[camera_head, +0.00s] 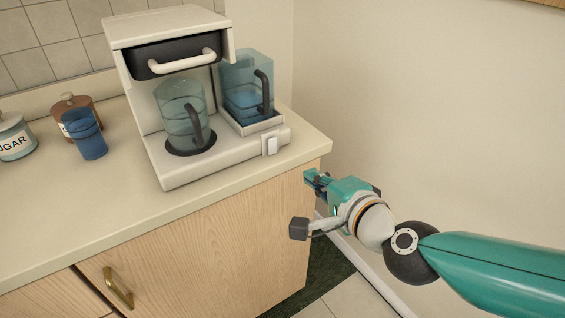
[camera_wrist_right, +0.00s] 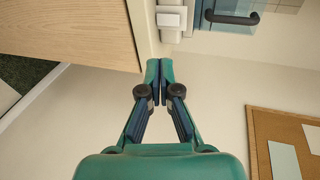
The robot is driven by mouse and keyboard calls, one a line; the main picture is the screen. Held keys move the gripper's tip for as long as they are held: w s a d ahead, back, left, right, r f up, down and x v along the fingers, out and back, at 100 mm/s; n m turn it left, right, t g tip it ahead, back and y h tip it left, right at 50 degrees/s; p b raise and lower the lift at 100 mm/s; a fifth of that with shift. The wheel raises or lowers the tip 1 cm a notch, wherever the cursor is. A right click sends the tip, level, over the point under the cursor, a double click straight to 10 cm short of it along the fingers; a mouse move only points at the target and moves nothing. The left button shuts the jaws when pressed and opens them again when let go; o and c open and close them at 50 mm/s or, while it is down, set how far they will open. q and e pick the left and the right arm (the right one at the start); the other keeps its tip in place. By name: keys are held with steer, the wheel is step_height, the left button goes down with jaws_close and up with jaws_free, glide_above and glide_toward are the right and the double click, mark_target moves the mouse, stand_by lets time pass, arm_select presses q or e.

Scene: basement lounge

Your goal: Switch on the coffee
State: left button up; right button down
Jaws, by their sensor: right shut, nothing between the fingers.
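A white coffee machine (camera_head: 210,165) stands on the counter in the head view, with a glass carafe (camera_head: 178,112) on its round plate and a blue water container (camera_head: 240,90) on its right side. A small white switch (camera_head: 271,146) sits on the front right of its base. The switch also shows at the top of the right wrist view (camera_wrist_right: 168,20). My right gripper (camera_head: 308,176) is shut and empty, in front of the counter's right end and below the switch. Its closed fingertips (camera_wrist_right: 159,64) point toward the machine and are apart from it. My left gripper is not in view.
A wall (camera_head: 430,110) stands to the right. A cabinet door handle (camera_head: 118,288) sticks out below.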

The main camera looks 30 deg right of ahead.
stand_by(0.4)
glide_toward(276, 147)
steer(key=w+f, duration=0.2)
steer(key=w, duration=0.1)
steer(key=shift+d+f, duration=0.1)
steer(key=shift+f, duration=0.05)
steer(key=shift+w, duration=1.8)
